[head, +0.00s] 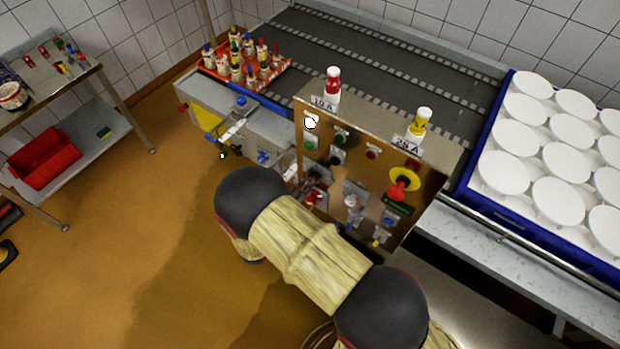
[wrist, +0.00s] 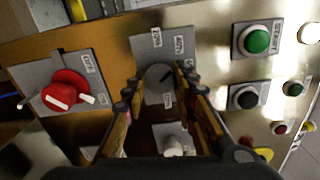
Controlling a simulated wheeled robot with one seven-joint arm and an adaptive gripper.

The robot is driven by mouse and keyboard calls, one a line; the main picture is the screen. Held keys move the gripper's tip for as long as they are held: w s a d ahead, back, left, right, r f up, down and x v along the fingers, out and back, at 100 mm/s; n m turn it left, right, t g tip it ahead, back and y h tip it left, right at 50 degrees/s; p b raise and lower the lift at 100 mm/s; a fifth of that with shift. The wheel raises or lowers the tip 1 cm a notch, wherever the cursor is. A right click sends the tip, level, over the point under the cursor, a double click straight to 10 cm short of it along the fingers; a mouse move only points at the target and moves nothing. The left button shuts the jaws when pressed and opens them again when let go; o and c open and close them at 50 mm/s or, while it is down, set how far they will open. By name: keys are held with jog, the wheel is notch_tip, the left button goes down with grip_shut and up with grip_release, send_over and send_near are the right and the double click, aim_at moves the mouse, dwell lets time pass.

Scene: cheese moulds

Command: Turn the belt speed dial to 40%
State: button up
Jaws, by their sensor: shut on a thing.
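A round grey dial (wrist: 160,76) with a dark pointer line sits on a light grey plate (wrist: 147,43) with small labels that I cannot read for certain. The pointer slants to the upper right in the wrist view. My gripper (wrist: 156,83) is shut on this dial, one fingertip at each side. The dial is on the steel control panel (head: 345,160), which stands beside the conveyor in the head view. There my gripper is mostly hidden behind my arm, and I cannot make out the dial.
A red rotary switch (wrist: 67,92) is left of my gripper, and a pale knob (wrist: 172,147) shows between the fingers. A green button (wrist: 257,39) and a black button (wrist: 245,97) are to the right. A red emergency button (head: 403,183) sits on the panel.

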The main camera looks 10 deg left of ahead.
jog(key=shift+n+p, duration=0.3)
jog(key=shift+n, duration=0.2)
jog(key=o, duration=1.2)
jog(key=shift+c, duration=0.2)
jog(key=v, duration=1.2)
jog(key=shift+a+f, duration=0.1)
